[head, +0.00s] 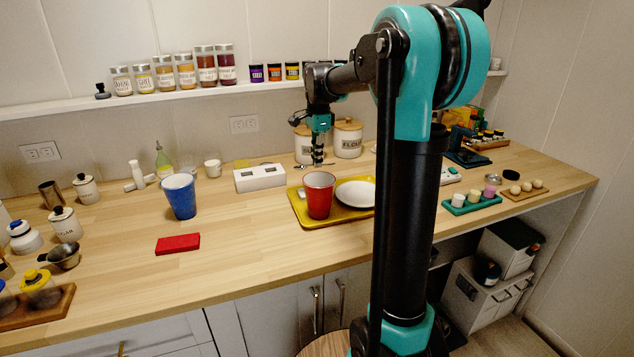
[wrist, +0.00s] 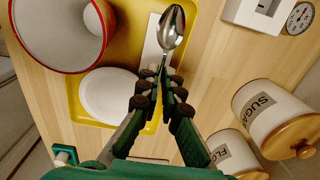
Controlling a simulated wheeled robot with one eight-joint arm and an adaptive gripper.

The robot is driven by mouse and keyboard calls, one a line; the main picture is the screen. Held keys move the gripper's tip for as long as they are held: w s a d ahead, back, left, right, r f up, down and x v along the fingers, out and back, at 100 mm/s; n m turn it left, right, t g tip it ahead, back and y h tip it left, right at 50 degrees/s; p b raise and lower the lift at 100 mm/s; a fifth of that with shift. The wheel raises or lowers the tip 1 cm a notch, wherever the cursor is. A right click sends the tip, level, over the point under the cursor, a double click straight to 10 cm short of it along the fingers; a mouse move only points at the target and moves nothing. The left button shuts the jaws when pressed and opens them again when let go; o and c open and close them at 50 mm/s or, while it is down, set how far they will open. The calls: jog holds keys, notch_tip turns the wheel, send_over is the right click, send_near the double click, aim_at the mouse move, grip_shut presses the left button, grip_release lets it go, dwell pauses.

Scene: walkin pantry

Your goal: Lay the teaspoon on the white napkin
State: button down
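The teaspoon (wrist: 174,25) is shiny metal. In the wrist view its bowl points up, away from my gripper (wrist: 160,76), whose fingertips are closed together around its handle. A narrow white piece (wrist: 151,47), apparently the napkin, shows beneath and beside the spoon, along the edge of the yellow tray (wrist: 119,50); part of it is hidden. In the head view my gripper (head: 317,162) is just behind the yellow tray (head: 352,216), with the teaspoon (head: 301,166) roughly level at its tip. I cannot tell the exact gap below the spoon.
The tray holds a red cup (head: 319,197) and a white plate (head: 355,192). The flour canister (head: 347,140) and sugar canister (head: 303,146) stand behind my gripper. A white scale (head: 260,179) is left of it. Counter around the red block (head: 178,243) is mostly clear.

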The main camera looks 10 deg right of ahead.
notch_tip(320, 180, down, 8)
jog(key=shift+f, duration=0.1)
dwell(0.4)
jog(key=c, duration=1.7)
grip_release()
jog(key=r, duration=1.2)
jog(key=shift+s+d+r, duration=0.1)
jog(key=shift+s, duration=0.1)
